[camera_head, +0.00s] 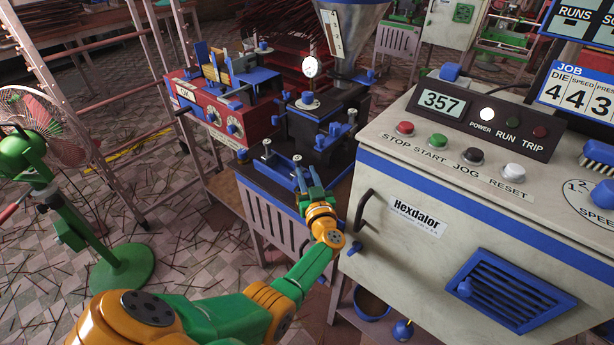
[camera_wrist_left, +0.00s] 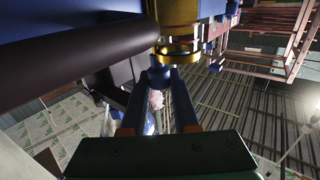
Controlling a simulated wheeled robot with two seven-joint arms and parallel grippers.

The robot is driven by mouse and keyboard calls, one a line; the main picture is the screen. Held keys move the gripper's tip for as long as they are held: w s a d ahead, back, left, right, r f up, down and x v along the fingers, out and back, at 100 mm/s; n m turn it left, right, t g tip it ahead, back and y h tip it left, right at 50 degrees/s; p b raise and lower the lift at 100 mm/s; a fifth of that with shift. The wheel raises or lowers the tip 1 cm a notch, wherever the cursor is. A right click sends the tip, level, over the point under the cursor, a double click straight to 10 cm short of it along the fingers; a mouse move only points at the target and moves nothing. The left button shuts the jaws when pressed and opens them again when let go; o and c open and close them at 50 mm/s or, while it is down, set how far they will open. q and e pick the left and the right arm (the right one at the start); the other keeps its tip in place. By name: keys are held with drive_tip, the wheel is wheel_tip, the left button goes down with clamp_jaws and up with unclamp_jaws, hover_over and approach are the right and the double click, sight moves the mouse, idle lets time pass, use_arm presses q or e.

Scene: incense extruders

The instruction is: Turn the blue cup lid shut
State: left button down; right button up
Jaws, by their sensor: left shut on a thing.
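My left gripper (camera_head: 301,166) reaches forward to the small dark bench with blue trim, left of the beige cabinet. In the left wrist view its two blue fingers (camera_wrist_left: 160,84) are closed on a small blue piece, which looks like the blue cup lid (camera_wrist_left: 159,73). The lid is right beside a brass-coloured cylinder with a ring (camera_wrist_left: 180,48); I cannot tell how they join. In the head view the lid is too small and hidden by the fingers to make out. My right gripper is in neither view.
The beige Hexdalor cabinet (camera_head: 450,255) stands close on the right, with a dark handle (camera_head: 362,210) near my left wrist. A red control box (camera_head: 215,115) is behind on the left. A dark thick cylinder (camera_wrist_left: 80,65) crosses the wrist view's left. A green fan (camera_head: 75,215) stands at left.

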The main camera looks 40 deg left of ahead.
sight(309, 179)
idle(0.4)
use_arm(q)
drive_tip(key=c, duration=0.7)
unclamp_jaws()
drive_tip(key=shift+o, duration=0.2)
drive_tip(key=p+v, duration=0.2)
drive_tip(key=shift+s+d+r+p, duration=0.2)
drive_tip(key=shift+d+r+p, duration=0.05)
drive_tip(key=shift+d+p, duration=0.1)
drive_tip(key=p+v, duration=0.1)
drive_tip(key=v, duration=0.3)
drive_tip(key=shift+s+f, duration=0.1)
drive_tip(key=shift+f, duration=0.05)
drive_tip(key=shift+s+d, duration=0.1)
drive_tip(key=shift+d, duration=0.05)
drive_tip(key=shift+f, duration=0.15)
